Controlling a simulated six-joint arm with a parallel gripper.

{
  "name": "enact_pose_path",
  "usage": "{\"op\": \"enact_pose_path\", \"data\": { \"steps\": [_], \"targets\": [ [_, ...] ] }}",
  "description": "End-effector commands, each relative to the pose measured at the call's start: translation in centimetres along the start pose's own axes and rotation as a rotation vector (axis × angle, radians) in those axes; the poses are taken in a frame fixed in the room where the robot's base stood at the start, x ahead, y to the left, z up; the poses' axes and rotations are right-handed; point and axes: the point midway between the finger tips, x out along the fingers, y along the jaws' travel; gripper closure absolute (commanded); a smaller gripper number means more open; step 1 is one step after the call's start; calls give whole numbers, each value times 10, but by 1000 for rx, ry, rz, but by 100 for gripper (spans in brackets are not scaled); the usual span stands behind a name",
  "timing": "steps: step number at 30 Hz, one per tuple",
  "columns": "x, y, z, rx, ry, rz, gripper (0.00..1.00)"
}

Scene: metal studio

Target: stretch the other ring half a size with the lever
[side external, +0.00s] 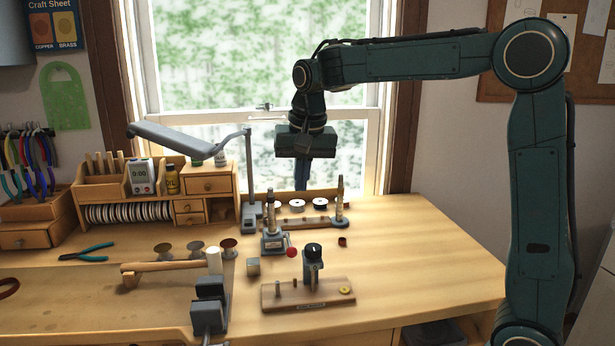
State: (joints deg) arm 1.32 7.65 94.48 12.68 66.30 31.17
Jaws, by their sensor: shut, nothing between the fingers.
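My gripper (302,187) points down with its fingers shut and empty, above the back of the bench in front of the window. Below and to its left stands a grey device (274,242) with an upright tapered post, which looks like the ring stretcher. A lever with a red ball knob (292,252) sticks out at its lower right. A wooden board (290,303) in front carries short pegs and a small yellow round piece (345,290) at its right end. I cannot tell whether that is a ring, and no ring can be made out on the post.
A black-topped grey tool (313,265) stands at the board's back edge. A second upright post (340,203) and spools (297,205) stand behind. A lamp (178,138) overhangs the organizer. The right bench is clear.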

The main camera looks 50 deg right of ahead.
Motion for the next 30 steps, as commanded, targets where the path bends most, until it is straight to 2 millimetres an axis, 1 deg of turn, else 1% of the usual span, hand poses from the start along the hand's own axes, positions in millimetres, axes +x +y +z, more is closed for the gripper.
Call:
{"op": "enact_pose_path", "data": {
  "steps": [8,14,20,30],
  "targets": [
    [2,0,0,-1,-2,1,100],
    [15,1,-1,0,-2,2,100],
    [40,1,0,0,-4,3,100],
    [92,1,0,0,-4,3,100]
  ]
}}
